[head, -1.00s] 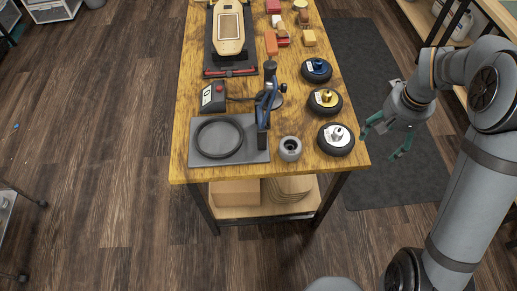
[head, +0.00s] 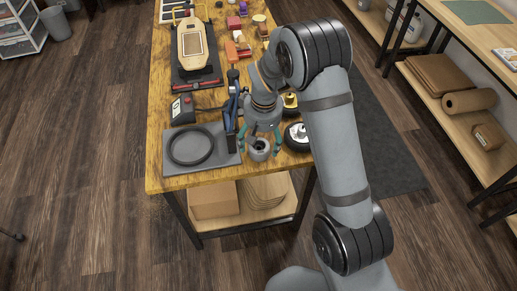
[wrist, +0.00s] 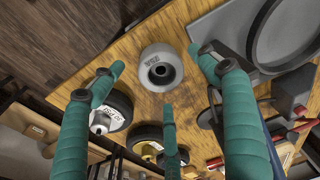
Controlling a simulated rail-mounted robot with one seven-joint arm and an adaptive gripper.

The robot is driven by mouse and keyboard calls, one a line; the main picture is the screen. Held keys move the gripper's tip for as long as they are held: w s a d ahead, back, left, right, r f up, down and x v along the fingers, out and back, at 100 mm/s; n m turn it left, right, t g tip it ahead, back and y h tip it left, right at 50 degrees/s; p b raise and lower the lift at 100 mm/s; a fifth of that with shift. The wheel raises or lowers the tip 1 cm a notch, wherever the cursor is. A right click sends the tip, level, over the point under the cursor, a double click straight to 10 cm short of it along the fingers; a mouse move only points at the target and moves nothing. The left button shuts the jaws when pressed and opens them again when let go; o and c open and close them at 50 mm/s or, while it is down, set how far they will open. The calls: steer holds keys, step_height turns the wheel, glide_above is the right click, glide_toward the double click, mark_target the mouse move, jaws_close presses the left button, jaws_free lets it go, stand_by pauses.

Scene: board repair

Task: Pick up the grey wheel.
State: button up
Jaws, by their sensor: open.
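The grey wheel (head: 259,148) is a small round wheel with a dark centre hole. It lies on the wooden table near its front edge, right of the black tray. In the wrist view the grey wheel (wrist: 161,68) sits near the top middle, apart from the fingers. My gripper (head: 262,140) is above and around the wheel in the head view, with its green fingers spread. In the wrist view my gripper (wrist: 165,100) shows the fingers wide apart and nothing between them held.
A grey tray (head: 228,156) with a black ring (head: 191,146) and a blue upright tool (head: 231,108) stand left of the wheel. Black wheels with white (head: 298,137) and gold (head: 290,101) hubs stand close on the right. The table's front edge (head: 200,185) is near.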

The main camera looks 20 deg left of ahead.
mark_target(259, 146)
steer(key=f, duration=0.4)
steer(key=shift+w+a, duration=0.25)
steer(key=shift+w, duration=0.05)
steer(key=shift+c, duration=1)
steer(key=shift+r, duration=0.1)
steer(key=c, duration=1.1)
